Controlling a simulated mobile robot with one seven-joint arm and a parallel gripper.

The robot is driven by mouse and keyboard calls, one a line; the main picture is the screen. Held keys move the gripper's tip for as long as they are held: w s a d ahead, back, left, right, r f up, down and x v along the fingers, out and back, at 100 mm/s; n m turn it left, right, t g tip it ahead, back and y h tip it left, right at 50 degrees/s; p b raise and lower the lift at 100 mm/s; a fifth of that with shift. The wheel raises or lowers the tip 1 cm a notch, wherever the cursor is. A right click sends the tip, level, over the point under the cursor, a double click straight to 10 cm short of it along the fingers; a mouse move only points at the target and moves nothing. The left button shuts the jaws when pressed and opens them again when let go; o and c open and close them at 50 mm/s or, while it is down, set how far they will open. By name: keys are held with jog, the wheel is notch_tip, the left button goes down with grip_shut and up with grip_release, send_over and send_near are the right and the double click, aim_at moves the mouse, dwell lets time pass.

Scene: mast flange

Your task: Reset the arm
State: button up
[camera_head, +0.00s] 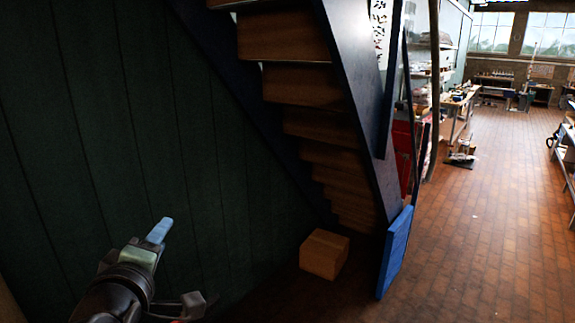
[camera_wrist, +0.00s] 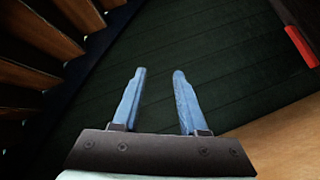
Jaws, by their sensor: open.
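My gripper (camera_wrist: 158,72) shows in the wrist view with its two blue fingers apart and nothing between them. Behind the fingers is the dark green panelled wall. In the head view my gripper (camera_head: 160,228) is at the lower left, in front of the same wall, with its fingers pointing up and to the right. From that side the two fingers overlap. My dark wrist shows below it. No object touches the fingers.
A wooden staircase (camera_head: 290,82) with dark blue sides rises right of my gripper. A cardboard box (camera_head: 324,254) and a leaning blue panel (camera_head: 395,252) stand at its foot. The brick-tiled floor (camera_head: 480,225) on the right is largely clear; workbenches stand farther back.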

jog(key=s+d+r+m+t, duration=0.2)
jog(key=d+r+m+t, duration=0.25)
jog(key=d+r, duration=0.55)
jog(key=s+d+r+m+t+h+b, duration=0.1)
jog(key=s+d+r+m+t, duration=0.2)
jog(key=s+d+r+m, duration=0.2)
jog(key=s+d+r+m+t+h, duration=0.1)
jog(key=s+d+r+m+t, duration=0.3)
jog(key=s+r, duration=0.6)
notch_tip(320, 180, up, 4)
jog(key=shift+s+d+f+m+b, duration=0.15)
jog(key=shift+d+m+b, duration=0.25)
jog(key=shift+d+m, duration=0.6)
jog(key=shift+d+n, duration=0.15)
jog(key=shift+n, duration=0.1)
jog(key=shift+o, duration=0.6)
jog(key=shift+d, duration=0.1)
